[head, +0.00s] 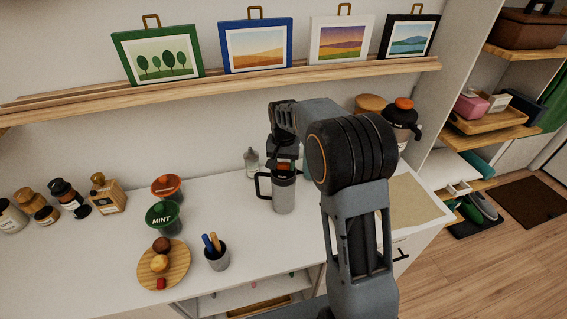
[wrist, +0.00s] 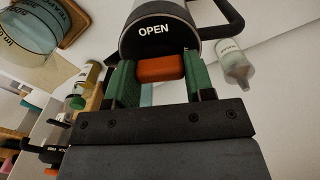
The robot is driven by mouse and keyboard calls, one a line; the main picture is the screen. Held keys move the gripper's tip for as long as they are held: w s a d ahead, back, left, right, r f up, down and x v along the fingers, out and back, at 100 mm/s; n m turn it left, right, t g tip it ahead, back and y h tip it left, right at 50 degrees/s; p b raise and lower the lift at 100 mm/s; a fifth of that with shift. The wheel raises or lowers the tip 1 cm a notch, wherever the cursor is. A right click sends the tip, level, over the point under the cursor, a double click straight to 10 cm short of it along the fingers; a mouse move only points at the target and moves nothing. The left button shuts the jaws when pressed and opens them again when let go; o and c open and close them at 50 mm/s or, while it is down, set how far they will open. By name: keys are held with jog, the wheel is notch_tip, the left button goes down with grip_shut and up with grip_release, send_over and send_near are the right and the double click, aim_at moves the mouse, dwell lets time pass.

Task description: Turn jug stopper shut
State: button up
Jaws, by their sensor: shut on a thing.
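The jug (head: 284,196) is a grey cylinder with a dark top and a black handle on its left; it stands upright on the white counter. In the wrist view its dark lid (wrist: 150,35) bears the word OPEN, and its black handle (wrist: 232,18) curves off at the upper right. The jug stopper (wrist: 160,69) is an orange block at the lid. My gripper (wrist: 159,74) is shut on it, with a green pad on each side. In the head view my gripper (head: 285,163) is over the jug's top and hides most of the stopper.
A clear bottle (head: 251,162) stands close behind the jug at left. A utensil cup (head: 217,261), a wooden plate (head: 151,275) and a green MINT container (head: 163,219) are further left. A ledge (head: 250,79) with framed pictures runs above.

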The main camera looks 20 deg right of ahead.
aim_at(284, 163)
jog(key=o, duration=0.9)
jog(key=shift+r, duration=0.1)
notch_tip(284, 163, up, 14)
jog(key=shift+f, duration=0.15)
dwell(0.5)
